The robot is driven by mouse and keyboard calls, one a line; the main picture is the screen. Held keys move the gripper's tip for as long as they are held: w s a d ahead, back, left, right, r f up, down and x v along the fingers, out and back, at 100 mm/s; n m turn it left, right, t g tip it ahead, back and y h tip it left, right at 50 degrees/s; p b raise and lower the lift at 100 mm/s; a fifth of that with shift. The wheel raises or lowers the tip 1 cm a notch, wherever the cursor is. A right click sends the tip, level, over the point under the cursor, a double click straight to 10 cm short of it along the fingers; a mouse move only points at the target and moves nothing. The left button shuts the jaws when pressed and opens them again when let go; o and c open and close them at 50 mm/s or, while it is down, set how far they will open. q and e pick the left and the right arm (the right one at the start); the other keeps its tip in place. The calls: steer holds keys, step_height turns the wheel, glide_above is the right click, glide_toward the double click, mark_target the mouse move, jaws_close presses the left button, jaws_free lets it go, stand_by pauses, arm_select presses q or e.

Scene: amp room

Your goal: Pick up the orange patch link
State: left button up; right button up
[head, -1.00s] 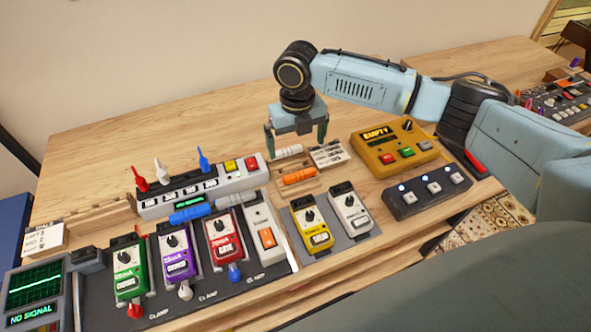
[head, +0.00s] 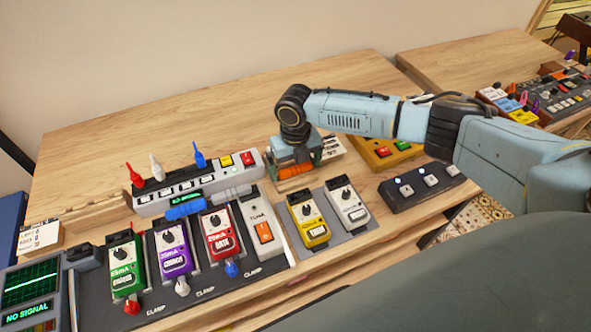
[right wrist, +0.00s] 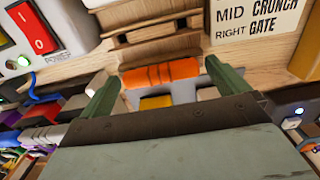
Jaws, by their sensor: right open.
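The orange patch link (head: 295,171) lies on a wooden holder behind the yellow and white pedals. My right gripper (head: 297,163) is low over it from behind, and its body hides part of the holder. In the right wrist view the orange link (right wrist: 160,73) lies crosswise between the two green fingertips of the open right gripper (right wrist: 163,77), one near each end. The fingers are not closed on it; exact contact cannot be told. My left gripper is not in view.
A power strip (head: 190,185) with coloured plugs stands left of the gripper. Blue (head: 185,208) and grey (head: 233,193) links lie in front of it. The mustard box (head: 385,155) and black footswitch (head: 422,186) are close on the right. The table's back is clear.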

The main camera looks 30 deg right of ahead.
steer(key=c, duration=0.9)
steer(key=shift+r, duration=0.1)
